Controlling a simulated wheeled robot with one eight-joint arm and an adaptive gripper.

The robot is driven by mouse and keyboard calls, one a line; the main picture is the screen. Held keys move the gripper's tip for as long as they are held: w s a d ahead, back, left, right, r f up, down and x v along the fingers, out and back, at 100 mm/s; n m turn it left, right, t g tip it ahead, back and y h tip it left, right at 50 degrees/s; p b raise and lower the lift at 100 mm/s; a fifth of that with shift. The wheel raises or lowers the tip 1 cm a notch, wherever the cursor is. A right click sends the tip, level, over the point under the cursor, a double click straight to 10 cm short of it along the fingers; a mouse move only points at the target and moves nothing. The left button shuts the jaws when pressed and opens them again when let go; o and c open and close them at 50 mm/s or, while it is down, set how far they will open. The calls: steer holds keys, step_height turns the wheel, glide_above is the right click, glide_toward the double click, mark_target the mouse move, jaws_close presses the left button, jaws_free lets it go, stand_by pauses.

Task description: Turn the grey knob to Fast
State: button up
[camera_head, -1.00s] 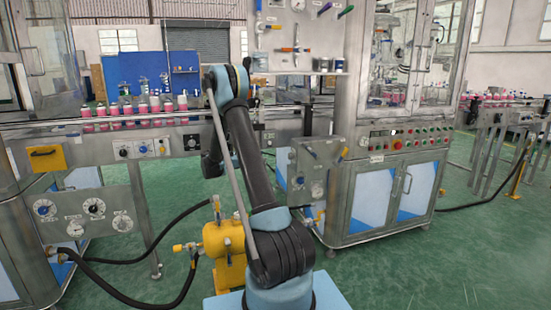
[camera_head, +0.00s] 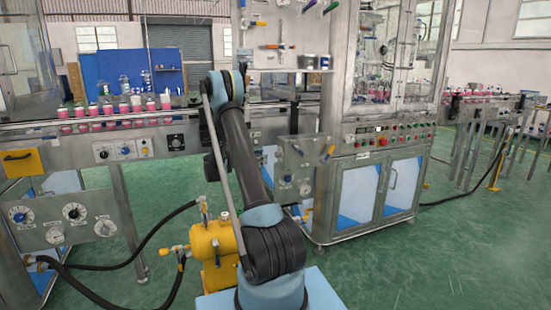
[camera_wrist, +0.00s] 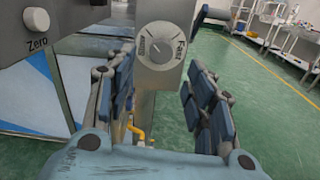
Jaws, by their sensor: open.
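The grey knob (camera_wrist: 160,45) shows in the wrist view, round, on a narrow grey metal plate at top centre. A Fast label is at its right, and another label, hard to read, is at its left. A line crosses the knob's face, but I cannot tell exactly where it points. My gripper (camera_wrist: 162,90) is open, with blue-padded fingers left and right in the wrist view. The knob appears beyond and above the gap between them, apart from both. In the head view my arm hides the gripper, and I cannot single out the knob.
A pale knob marked Zero (camera_wrist: 37,20) stands at upper left in the wrist view. In the head view, a conveyor with pink bottles (camera_head: 122,107) runs behind my arm. A yellow tank (camera_head: 212,243) stands beside it, and a steel machine cabinet (camera_head: 370,190) to the right.

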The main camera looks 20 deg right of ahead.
mark_target(277, 155)
steer(key=d, duration=0.7)
steer(key=shift+w+d, duration=0.15)
steer(key=shift+d, duration=0.1)
